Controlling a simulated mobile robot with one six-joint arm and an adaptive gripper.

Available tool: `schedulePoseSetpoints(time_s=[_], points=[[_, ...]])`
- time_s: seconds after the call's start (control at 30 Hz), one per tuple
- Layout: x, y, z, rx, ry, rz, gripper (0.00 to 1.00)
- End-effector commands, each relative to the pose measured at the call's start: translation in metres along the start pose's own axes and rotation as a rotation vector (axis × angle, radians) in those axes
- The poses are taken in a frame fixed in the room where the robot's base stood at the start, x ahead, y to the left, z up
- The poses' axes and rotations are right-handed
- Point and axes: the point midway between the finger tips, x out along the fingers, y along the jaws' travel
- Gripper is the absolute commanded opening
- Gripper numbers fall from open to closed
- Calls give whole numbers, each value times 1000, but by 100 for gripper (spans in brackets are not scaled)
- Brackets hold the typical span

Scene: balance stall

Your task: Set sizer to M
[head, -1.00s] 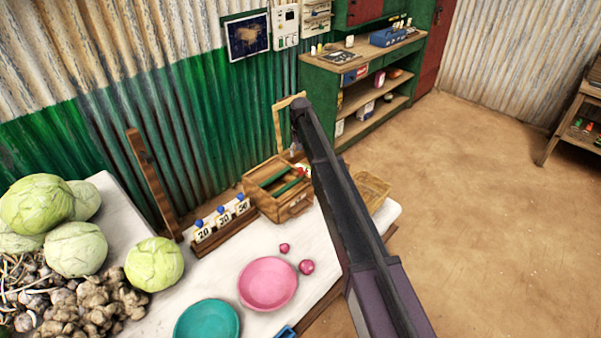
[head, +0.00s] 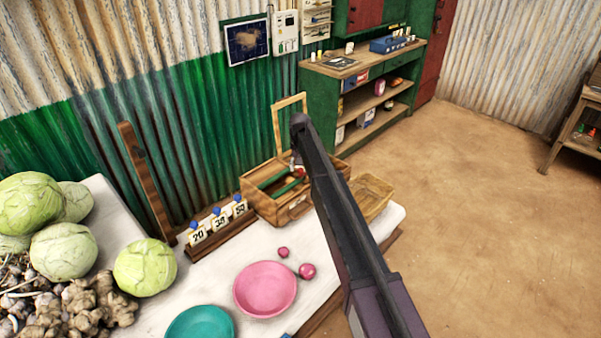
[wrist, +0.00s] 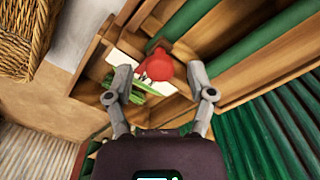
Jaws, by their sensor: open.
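The sizer appears to be the wooden box (head: 262,205) with green bars at the back of the white table. A red knob (wrist: 159,66) shows in its corner in the wrist view, beside a white card (wrist: 128,88) and a green piece (wrist: 150,88). No size letters are legible. My gripper (wrist: 163,84) is open, with one finger on each side of the knob in the picture. I cannot tell whether the fingers touch it. In the head view my arm hides most of the gripper and part of the box.
A wicker basket (head: 372,190) stands right of the box, and number cards (head: 219,223) stand left of it. A pink bowl (head: 265,290), a teal bowl (head: 200,325) and cabbages (head: 62,250) are in front and left. An upright wooden frame (head: 289,122) rises behind the box.

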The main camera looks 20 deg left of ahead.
Motion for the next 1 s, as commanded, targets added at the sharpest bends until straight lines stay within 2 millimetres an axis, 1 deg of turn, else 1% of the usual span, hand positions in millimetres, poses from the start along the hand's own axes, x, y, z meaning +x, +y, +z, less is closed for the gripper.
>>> schedulePoseSetpoints(time_s=[0.1, 0.47, 0.5, 0.57, 0.6, 0.67, 0.7, 0.87, 1.0], points=[[4, 0, 0, 0, 0, 0, 70], [4, 0, 0, 0, 0, 0, 70], [4, 0, 0, 0, 0, 0, 58], [4, 0, 0, 0, 0, 0, 41], [4, 0, 0, 0, 0, 0, 29], [4, 0, 0, -1, 0, 0, 11], [4, -1, 0, -1, 0, 0, 0], [4, -1, 0, -1, 0, 0, 0], [4, -6, -6, -1, -1, 0, 0]])
